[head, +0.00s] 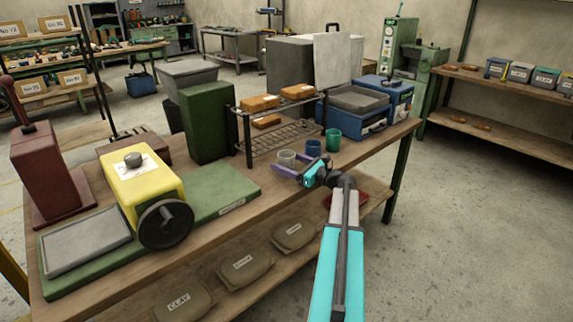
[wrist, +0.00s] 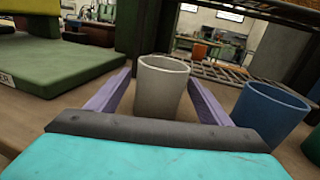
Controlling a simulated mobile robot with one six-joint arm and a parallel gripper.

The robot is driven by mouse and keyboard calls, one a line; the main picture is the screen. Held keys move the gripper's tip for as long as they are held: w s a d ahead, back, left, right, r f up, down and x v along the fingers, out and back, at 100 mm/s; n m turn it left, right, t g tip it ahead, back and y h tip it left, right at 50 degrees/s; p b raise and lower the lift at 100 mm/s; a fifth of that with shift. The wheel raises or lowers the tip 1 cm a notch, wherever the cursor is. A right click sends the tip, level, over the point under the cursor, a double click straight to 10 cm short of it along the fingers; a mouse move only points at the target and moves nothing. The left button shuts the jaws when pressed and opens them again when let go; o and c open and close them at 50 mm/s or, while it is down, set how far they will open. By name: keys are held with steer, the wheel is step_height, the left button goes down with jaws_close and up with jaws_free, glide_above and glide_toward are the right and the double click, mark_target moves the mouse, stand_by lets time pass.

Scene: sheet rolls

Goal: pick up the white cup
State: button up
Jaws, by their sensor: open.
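The white cup (head: 287,158) stands upright on the wooden workbench, in front of the wire rack. In the wrist view the white cup (wrist: 161,88) is pale grey-white and sits between the two purple fingers of my gripper (wrist: 158,92). My gripper (head: 292,172) is open, with one finger on each side of the cup. I see a small gap at the left finger; whether the right finger touches the cup I cannot tell. The cup's lower part is partly hidden by my gripper body in the wrist view.
A blue cup (head: 313,148) and a green cup (head: 333,139) stand just right of the white cup. The wire rack (head: 262,138) with orange blocks is close behind. A green slab (head: 215,190) under the yellow machine (head: 143,188) lies to the left. The bench's front edge is near.

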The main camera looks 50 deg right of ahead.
mark_target(288, 154)
stand_by(0.4)
steer(key=c, duration=1.2)
steer(key=shift+o, duration=0.2)
steer(key=shift+r, duration=0.15)
steer(key=shift+r, duration=0.5)
steer(key=shift+s+d+r, duration=0.1)
steer(key=shift+s+r, duration=0.1)
steer(key=shift+r, duration=0.4)
steer(key=shift+s+d+r, duration=0.1)
steer(key=shift+s+r, duration=0.05)
steer(key=shift+r, duration=0.4)
steer(key=s+d, duration=0.2)
steer(key=s, duration=0.5)
steer(key=s+d+r, duration=0.1)
steer(key=s+d, duration=0.2)
steer(key=s, duration=0.4)
steer(key=shift+s+r, duration=0.2)
steer(key=shift+s, duration=0.05)
steer(key=shift+s, duration=0.1)
